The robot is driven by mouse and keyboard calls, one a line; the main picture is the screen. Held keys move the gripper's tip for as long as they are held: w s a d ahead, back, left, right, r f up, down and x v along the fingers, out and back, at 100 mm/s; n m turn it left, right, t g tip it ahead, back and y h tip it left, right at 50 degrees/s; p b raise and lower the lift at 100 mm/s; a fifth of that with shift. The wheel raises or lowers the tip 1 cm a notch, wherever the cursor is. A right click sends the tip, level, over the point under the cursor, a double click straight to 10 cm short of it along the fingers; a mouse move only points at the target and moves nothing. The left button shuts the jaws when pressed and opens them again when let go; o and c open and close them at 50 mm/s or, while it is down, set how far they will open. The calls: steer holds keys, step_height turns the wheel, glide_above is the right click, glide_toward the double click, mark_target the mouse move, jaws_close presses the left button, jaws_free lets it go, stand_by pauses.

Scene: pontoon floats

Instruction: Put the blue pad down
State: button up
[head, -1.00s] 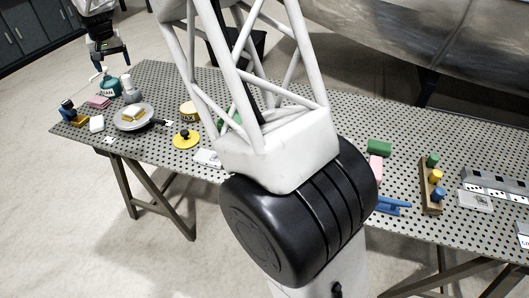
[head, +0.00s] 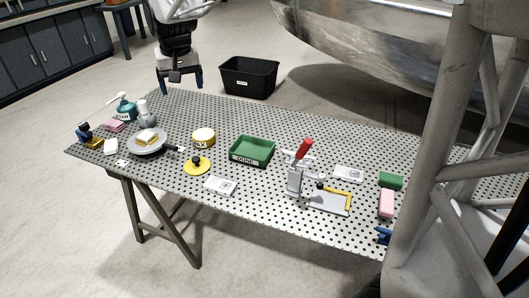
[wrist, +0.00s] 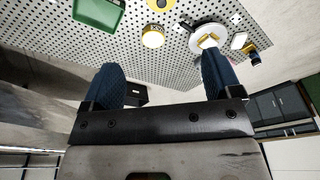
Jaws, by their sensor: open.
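My gripper (head: 180,86) hangs beyond the table's far left edge, jaws apart. In the wrist view its two blue fingers (wrist: 160,72) are spread, with nothing held between them. No plain blue pad can be made out for certain. A small blue piece with a dark knob (head: 84,131) stands at the table's left end, beside a yellow piece; it also shows small in the wrist view (wrist: 254,58). My gripper is well away from both.
The perforated table (head: 270,205) bears a grey plate (head: 162,150) with a sponge, a yellow tin (head: 203,138), a yellow knobbed disc (head: 197,167), a green tray (head: 252,151) and a red-handled clamp (head: 300,165). A black bin (head: 249,77) stands on the floor behind.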

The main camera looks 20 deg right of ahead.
steer(key=s+d+f, duration=0.2)
steer(key=s+d, duration=0.1)
steer(key=s, duration=0.8)
steer(key=s+d+f, duration=0.3)
steer(key=s+d, duration=0.1)
steer(key=s, duration=0.8)
steer(key=s+d+f, duration=0.3)
steer(key=s, duration=0.9)
steer(key=shift+d, duration=0.15)
steer(key=shift+o, duration=0.5)
steer(key=shift+r, duration=0.15)
